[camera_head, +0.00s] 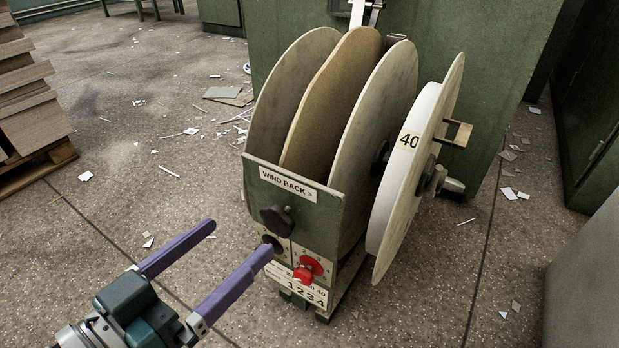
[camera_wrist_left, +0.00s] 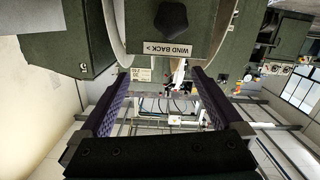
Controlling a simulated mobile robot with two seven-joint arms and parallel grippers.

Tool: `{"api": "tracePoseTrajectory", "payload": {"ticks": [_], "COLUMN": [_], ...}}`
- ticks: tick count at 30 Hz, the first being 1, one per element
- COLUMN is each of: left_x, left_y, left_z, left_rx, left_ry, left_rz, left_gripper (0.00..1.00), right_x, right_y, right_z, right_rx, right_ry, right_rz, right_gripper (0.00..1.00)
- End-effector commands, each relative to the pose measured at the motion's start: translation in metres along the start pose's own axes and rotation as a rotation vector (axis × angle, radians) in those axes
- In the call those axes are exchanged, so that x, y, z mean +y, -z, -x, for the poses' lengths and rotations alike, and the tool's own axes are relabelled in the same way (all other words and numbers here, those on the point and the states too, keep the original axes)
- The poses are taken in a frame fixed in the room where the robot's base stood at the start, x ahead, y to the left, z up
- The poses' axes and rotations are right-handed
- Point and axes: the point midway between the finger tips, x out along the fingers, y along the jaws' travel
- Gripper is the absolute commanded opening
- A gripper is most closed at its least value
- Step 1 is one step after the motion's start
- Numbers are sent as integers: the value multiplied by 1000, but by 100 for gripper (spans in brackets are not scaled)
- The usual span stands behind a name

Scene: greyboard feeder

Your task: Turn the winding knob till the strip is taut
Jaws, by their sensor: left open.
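The black lobed winding knob (camera_head: 277,220) sits on the green front of the feeder, below the "WIND BACK >" label (camera_head: 287,184). The knob also shows in the wrist view (camera_wrist_left: 171,21), near the top and beyond the fingertips. My left gripper (camera_head: 240,238) is open, with two purple fingers apart and nothing between them. Its fingertips are low and to the left of the knob in the head view, and I see no contact with it. A brown roll (camera_head: 335,95) stands between pale discs; I cannot make out a loose strip or its tension. My right gripper is not in view.
Red controls (camera_head: 306,270) and a "1234" plate (camera_head: 306,294) are below the knob, close to one fingertip. A white reel marked 40 (camera_head: 418,155) juts out at right. Stacked boards (camera_head: 25,95) stand at far left. Paper scraps litter the floor.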

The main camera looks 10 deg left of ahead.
Motion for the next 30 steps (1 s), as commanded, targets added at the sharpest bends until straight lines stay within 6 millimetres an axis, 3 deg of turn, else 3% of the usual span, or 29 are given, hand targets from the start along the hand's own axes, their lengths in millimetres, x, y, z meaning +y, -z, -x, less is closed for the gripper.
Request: {"api": "tracePoseTrajectory", "payload": {"ticks": [1, 7, 14, 24, 30], "left_x": [-10, -23, -25, -25, -25], "left_y": [-37, -68, -68, -63, -60], "left_z": [-3, -1, -11, -74, -95], "left_rx": [21, 84, 104, 106, 102], "left_ry": [0, -5, -6, -6, -5], "left_rz": [-2, -5, -5, -5, -4], "left_gripper": [100, 100, 100, 100, 100], "right_x": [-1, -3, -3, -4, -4], "right_y": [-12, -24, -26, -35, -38], "right_z": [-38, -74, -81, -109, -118], "right_rx": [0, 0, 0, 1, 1], "right_ry": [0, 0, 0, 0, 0], "right_rz": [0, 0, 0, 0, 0], "right_gripper": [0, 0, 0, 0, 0]}}
